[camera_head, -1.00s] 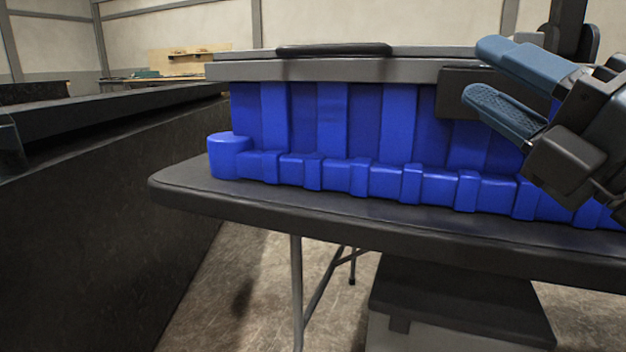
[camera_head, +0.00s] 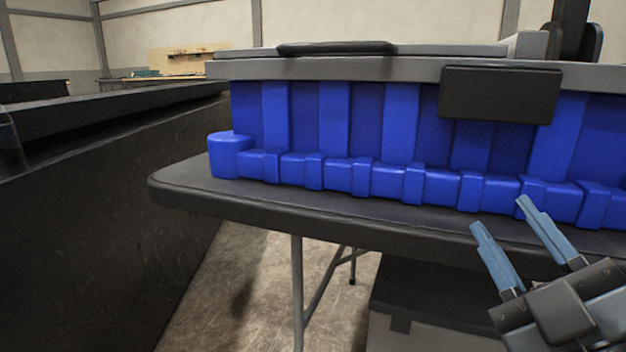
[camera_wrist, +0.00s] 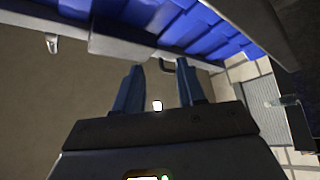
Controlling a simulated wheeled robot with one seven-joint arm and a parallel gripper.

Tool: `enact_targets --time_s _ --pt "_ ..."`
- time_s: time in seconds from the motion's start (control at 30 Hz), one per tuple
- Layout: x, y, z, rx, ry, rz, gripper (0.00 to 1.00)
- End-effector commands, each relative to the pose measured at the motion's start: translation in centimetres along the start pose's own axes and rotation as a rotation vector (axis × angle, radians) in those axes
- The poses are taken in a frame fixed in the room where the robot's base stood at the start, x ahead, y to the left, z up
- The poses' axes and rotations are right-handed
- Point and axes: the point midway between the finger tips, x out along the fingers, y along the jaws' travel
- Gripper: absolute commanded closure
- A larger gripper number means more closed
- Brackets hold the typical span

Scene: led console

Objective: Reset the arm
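My gripper (camera_head: 502,214) is at the lower right of the head view, in front of the table's front edge. Its two blue fingers are apart with nothing between them. The blue console (camera_head: 370,130) stands on the dark table (camera_head: 330,218), under a grey lid (camera_head: 330,70). The blue case (camera_wrist: 205,25) also shows along the top of the wrist view.
A black box-shaped part (camera_head: 499,94) sits on the console's front at the right. A long dark counter (camera_head: 110,190) stands at the left. A dark-topped block (camera_head: 420,300) is under the table. Floor (camera_head: 235,270) shows between counter and table legs.

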Motion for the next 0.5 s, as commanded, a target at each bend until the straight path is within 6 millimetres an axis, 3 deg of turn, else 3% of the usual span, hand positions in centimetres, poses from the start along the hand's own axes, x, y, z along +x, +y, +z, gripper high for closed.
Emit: enact_targets --time_s 0.2,0.5 --pt "-6.5 -4.6 3.4 0.276 -0.176 -0.015 0.6" --pt "-17.5 -9.2 6.1 0.544 -0.391 -0.042 0.6"
